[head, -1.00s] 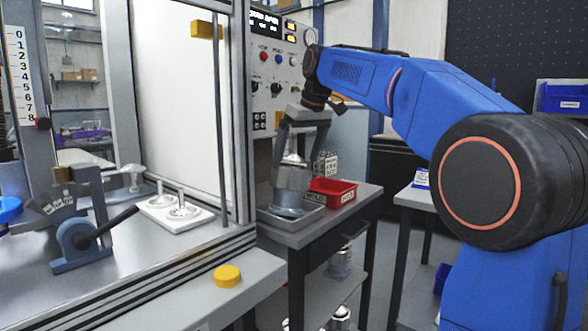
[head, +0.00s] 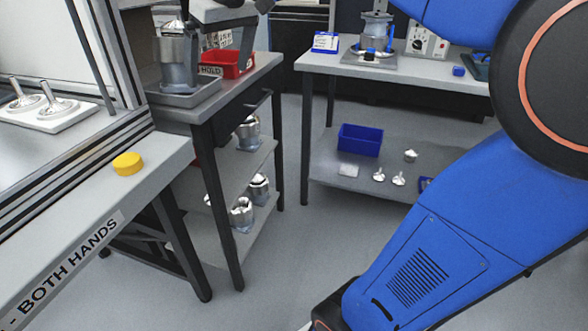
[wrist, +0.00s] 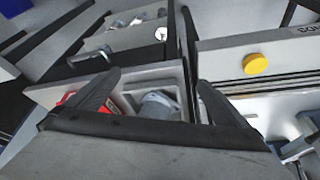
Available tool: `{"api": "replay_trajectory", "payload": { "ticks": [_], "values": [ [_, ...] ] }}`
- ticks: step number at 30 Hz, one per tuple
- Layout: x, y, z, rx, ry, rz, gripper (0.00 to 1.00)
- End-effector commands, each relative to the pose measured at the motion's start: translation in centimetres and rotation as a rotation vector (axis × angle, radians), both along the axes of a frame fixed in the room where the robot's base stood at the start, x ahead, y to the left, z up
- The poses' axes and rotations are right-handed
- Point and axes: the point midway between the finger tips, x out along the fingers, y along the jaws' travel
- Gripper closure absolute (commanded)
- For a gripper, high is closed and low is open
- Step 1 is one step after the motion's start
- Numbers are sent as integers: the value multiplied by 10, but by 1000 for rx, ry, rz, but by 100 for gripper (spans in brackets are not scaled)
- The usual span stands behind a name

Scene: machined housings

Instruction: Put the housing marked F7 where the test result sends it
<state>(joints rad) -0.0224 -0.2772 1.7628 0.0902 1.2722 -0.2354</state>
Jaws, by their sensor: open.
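A grey metal housing (head: 178,62) stands upright in a shallow grey tray (head: 190,97) on the small side table. Its mark cannot be read, so I cannot tell if it is F7. My gripper (head: 218,50) is partly cut off at the top of the head view, beside and above the housing. In the wrist view my gripper (wrist: 157,84) is open, with nothing between its fingers. The housing (wrist: 158,104) shows beyond and below the fingers there, partly hidden by the gripper body. A red bin labelled HOLD (head: 226,64) sits behind the tray.
Several housings stand on the shelves below (head: 242,214). A second table (head: 400,72) at back right carries a fixture with blue parts (head: 374,50) and a blue-framed sign (head: 326,42). A yellow button (head: 127,163) sits on the left bench. Floor between tables is clear.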

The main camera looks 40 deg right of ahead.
Motion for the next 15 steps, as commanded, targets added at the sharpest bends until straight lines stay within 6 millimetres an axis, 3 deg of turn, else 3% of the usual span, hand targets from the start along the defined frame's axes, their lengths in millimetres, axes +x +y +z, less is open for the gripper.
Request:
{"api": "replay_trajectory", "payload": {
  "ticks": [3,8,15],
  "values": [
    [-46,-6,-35,0,-1,-43,0],
    [-102,-14,-86,0,-7,-103,0],
    [-183,-25,-176,-1,-13,-184,0]
  ]
}}
